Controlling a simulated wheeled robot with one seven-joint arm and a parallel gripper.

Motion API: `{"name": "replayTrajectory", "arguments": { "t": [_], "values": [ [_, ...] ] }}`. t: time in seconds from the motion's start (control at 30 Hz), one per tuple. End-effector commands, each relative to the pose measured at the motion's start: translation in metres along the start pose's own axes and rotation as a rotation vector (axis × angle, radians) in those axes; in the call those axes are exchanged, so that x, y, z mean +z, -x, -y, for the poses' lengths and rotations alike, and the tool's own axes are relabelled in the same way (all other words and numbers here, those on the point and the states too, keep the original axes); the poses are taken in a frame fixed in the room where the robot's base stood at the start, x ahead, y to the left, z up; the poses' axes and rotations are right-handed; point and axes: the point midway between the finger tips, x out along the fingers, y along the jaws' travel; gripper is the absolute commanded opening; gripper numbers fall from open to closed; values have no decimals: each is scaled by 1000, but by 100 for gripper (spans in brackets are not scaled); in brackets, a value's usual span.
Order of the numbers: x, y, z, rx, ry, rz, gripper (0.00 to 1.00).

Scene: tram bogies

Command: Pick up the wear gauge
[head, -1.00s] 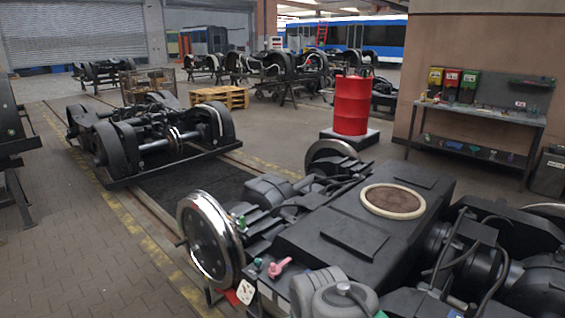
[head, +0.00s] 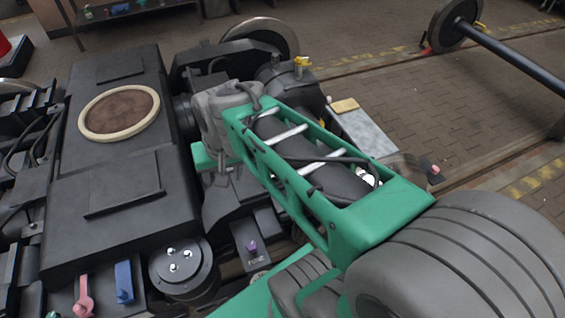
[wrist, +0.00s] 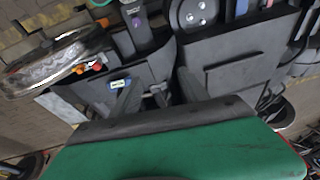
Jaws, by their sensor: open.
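I cannot tell for sure which thing is the wear gauge. Small coloured pieces lie on the dark bogie (head: 110,230): a pink tool (head: 84,298), a blue block (head: 124,282) and a purple-topped piece (head: 252,246) in the head view. In the wrist view, a small blue-and-white piece (wrist: 120,84) lies beside the left finger, and orange pieces (wrist: 92,68) lie further left. My gripper (wrist: 158,86) is open above the bogie's dark parts, with nothing clearly held between its fingers. My green arm hides part of the bogie in the head view.
A pale metal plate (head: 362,132) with a yellow block (head: 345,105) lies right of the bogie. A wheel (head: 262,35) stands behind. A wheelset (head: 458,22) with a long axle is at upper right. The paved floor (head: 410,100) between is mostly clear.

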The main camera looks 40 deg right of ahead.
Motion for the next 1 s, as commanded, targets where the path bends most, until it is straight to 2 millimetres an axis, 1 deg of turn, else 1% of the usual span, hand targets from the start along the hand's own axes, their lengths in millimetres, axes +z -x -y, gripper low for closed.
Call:
{"name": "replayTrajectory", "arguments": {
  "t": [0.03,0.07,0.1,0.17,0.2,0.23,0.27,0.3,0.4,0.5,0.57,0.63,0.87,1.0],
  "values": [
    [-24,-21,-13,-1,-191,23,52],
    [-41,-32,-22,-6,-328,32,52],
    [-64,-50,-37,-12,-527,48,52],
    [-96,-80,-68,-25,-838,74,52],
    [-114,-102,-91,-34,-1045,93,52],
    [-126,-118,-110,-41,-1196,108,52],
    [-135,-135,-129,-48,-1342,122,52],
    [-145,-156,-154,-57,-1525,143,52],
    [-155,-200,-207,-76,-1894,195,52],
    [-157,-225,-238,-91,-2115,232,52],
    [-157,-233,-246,-93,-2184,244,52],
    [-157,-242,-247,-94,-2213,253,52],
    [-160,-273,-238,-93,-2210,253,52],
    [-163,-298,-232,-91,-2209,253,52]
  ]
}}
